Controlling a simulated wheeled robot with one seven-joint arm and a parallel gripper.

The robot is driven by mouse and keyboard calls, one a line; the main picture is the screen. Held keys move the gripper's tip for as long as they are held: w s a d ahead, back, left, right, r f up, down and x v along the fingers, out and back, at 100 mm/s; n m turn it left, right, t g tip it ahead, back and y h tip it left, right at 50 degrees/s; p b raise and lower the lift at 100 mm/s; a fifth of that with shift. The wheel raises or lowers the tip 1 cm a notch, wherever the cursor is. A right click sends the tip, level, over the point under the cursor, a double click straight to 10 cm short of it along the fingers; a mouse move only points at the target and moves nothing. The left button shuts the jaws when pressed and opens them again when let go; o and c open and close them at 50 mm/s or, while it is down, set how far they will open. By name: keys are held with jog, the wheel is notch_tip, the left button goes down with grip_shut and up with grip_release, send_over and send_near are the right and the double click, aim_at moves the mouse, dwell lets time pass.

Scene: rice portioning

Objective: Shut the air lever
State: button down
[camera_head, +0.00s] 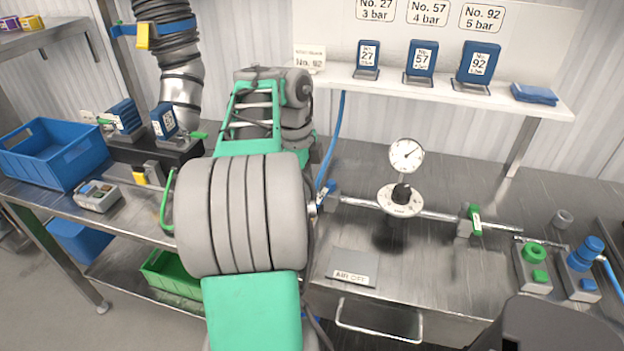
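A small valve block with a short green lever (475,219) sits on the metal air pipe (440,215) at the right of the bench. The lever appears to lie across the pipe rather than along it. A round white gauge (406,155) stands over a white dial with a black knob (401,195) on the same pipe, left of the lever. My green and grey arm fills the middle left of the view, apart from the lever. My gripper's fingers cannot be made out; the arm hides part of the bench behind it.
A plate reading "AIR OFF" (352,268) lies at the bench front. A green-button box (533,266) and a blue-topped box (581,266) stand right of the lever. The shelf (430,90) above holds several blue numbered units. A blue bin (52,153) is at left.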

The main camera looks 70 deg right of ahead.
jog(key=shift+s+a, duration=0.2)
jog(key=shift+s, duration=0.6)
notch_tip(320, 180, up, 7)
jog(key=w+p, duration=0.1)
jog(key=p, duration=0.5)
jog(key=shift+w, duration=0.15)
